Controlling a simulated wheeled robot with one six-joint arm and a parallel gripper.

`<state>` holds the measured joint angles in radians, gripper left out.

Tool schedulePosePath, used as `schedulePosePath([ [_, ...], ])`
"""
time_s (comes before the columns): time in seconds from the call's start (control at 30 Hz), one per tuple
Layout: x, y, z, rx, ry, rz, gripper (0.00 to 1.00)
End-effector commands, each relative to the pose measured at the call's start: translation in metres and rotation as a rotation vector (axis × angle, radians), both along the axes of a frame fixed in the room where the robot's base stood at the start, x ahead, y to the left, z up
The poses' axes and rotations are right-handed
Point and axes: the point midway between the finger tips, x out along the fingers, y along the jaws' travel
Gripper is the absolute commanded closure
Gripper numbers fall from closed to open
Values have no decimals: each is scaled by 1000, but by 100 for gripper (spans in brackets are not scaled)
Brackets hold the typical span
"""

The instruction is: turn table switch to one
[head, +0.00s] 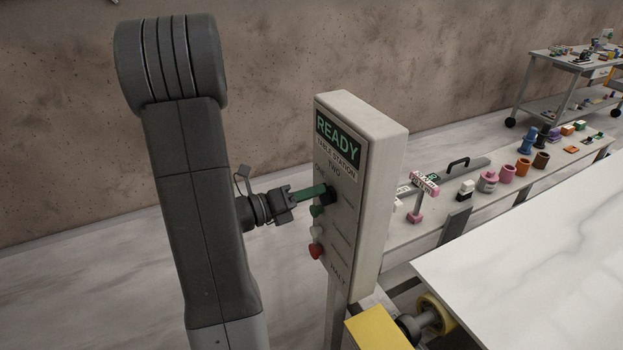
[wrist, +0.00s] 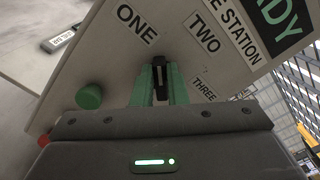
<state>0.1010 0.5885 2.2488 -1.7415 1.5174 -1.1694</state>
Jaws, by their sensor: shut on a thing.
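The table switch is a black knob (wrist: 159,64) on the face of a grey control box (head: 385,190). The labels ONE (wrist: 137,25), TWO (wrist: 204,32) and THREE (wrist: 203,89) stand around it in the wrist view. My gripper (head: 318,192) has its green fingers shut on the knob, one on each side. In the wrist view the knob's visible end points up, roughly between ONE and TWO; its exact setting is hard to tell. In the head view the fingers hide much of the knob.
Below the knob are a green button (head: 316,211), a white button (head: 316,231) and a red button (head: 315,251). A READY display (head: 337,138) tops the box. A white table (head: 540,250) stands at the right, with a bench of coloured parts behind. Open floor lies to the left.

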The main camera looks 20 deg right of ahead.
Motion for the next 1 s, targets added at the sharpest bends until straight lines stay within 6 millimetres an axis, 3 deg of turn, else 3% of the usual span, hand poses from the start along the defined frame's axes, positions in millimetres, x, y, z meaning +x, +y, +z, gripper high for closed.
schedulePosePath([
  [0.3, 2, 0, -1, -11, 153, 1, 100],
  [0.93, 2, 0, -4, -14, 195, 1, 100],
  [0.97, 2, 0, -4, -14, 194, 1, 81],
  [1.0, 2, 0, -4, -14, 194, 1, 74],
])
